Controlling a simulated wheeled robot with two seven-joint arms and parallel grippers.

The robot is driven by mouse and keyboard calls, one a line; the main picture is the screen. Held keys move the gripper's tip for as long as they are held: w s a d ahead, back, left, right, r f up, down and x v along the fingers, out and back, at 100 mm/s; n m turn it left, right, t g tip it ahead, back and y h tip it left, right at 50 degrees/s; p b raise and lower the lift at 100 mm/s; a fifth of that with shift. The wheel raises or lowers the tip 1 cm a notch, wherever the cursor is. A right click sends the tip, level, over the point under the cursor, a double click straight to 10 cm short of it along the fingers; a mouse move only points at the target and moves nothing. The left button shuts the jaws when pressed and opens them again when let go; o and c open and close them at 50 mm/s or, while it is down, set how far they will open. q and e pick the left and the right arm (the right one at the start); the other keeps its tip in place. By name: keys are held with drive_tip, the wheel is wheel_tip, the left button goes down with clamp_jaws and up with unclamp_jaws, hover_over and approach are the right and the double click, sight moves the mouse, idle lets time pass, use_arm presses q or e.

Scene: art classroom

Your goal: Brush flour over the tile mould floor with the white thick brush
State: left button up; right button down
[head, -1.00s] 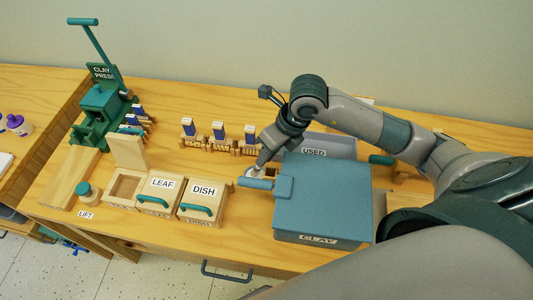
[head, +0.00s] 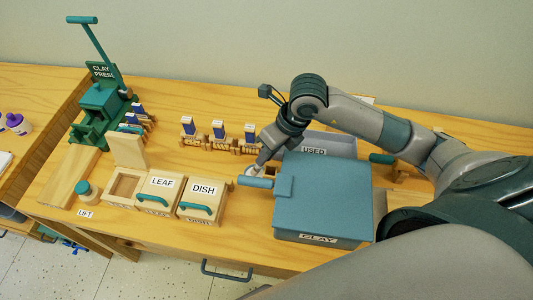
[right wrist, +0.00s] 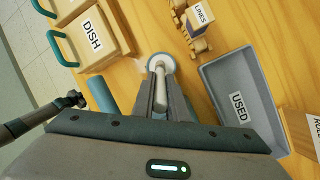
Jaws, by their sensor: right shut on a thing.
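The open mould (head: 124,186) stands left of the LEAF and DISH moulds, its lid raised behind it; its front label is too small to read. Its shallow floor shows. My right gripper (head: 260,165) is low over the table behind the clay box's handle. In the right wrist view my right gripper (right wrist: 160,100) is shut on a pale handle (right wrist: 160,82), which appears to be the brush. The handle leads to a round white thing (right wrist: 160,61) with a grey rim; I cannot tell whether that is a flour dish or part of the brush. My left gripper is out of view.
The blue CLAY box (head: 325,200) stands close to my right gripper. The grey USED tray (head: 335,146) lies behind it. The LEAF mould (head: 158,195) and DISH mould (head: 203,200) are shut. Several blue-and-white tools (head: 218,133) stand at the back. The green clay press (head: 100,105) is far left.

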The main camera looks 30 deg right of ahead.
drive_tip(key=shift+s+f+b, duration=0.1)
drive_tip(key=shift+f+b, duration=0.35)
drive_tip(key=shift+b, duration=0.1)
idle(2.2)
drive_tip(key=shift+r, duration=0.15)
drive_tip(key=shift+r+p, duration=2.15)
drive_tip(key=shift+r, duration=1.25)
